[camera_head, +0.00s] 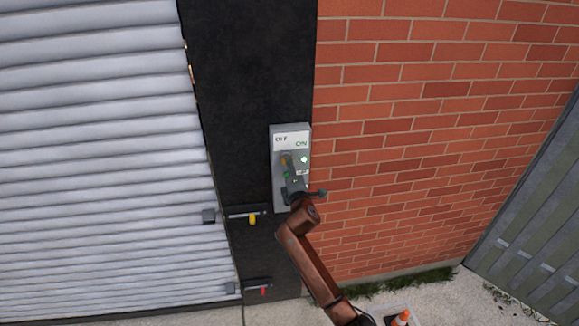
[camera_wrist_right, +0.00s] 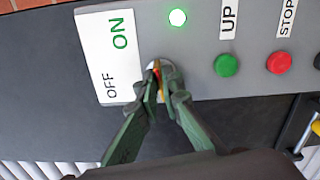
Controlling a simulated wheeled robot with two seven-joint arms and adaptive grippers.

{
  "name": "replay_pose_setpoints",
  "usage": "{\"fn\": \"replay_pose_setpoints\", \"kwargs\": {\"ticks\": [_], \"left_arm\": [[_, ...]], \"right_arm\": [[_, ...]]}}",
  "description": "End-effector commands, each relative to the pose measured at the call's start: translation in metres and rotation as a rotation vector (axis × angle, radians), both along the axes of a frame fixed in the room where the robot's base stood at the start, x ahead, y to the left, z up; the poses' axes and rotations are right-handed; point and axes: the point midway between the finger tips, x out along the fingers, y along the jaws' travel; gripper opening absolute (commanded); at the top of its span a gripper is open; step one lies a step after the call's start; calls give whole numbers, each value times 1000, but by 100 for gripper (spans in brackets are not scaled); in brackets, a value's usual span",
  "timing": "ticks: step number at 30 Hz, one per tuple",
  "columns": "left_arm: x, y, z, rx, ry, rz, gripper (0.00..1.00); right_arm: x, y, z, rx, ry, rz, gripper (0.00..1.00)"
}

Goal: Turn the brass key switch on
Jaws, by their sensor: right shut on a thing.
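The grey control box (camera_head: 305,140) is mounted on the dark panel beside the brick wall. Its white label (camera_wrist_right: 103,62) reads OFF and ON. The brass key switch (camera_wrist_right: 156,68) sits next to this label, and its brass colour shows in the head view (camera_head: 285,160). My right gripper (camera_wrist_right: 164,84) is shut on the key, and its fingers hide most of it. In the head view my right gripper (camera_head: 289,173) reaches up to the box from below. A small lamp (camera_wrist_right: 178,17) near the ON word glows pale green. My left gripper is not in view.
The box also has a green UP button (camera_wrist_right: 226,65) and a red STOP button (camera_wrist_right: 279,63). A grey shutter (camera_head: 100,150) is left; a traffic cone (camera_head: 401,318) stands below.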

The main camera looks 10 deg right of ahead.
Motion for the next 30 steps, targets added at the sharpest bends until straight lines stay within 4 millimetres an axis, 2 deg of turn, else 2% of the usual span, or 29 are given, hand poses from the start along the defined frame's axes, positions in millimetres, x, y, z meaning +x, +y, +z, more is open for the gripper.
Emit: {"fn": "replay_pose_setpoints", "kwargs": {"ticks": [12,28,29,30], "left_arm": [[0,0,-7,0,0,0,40],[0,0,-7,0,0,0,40],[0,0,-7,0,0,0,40],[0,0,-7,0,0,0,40]], "right_arm": [[0,0,-3,181,2,-1,0],[0,-1,-3,205,3,-1,0],[0,0,-3,205,3,-1,7],[0,0,-3,204,3,-1,10]]}}
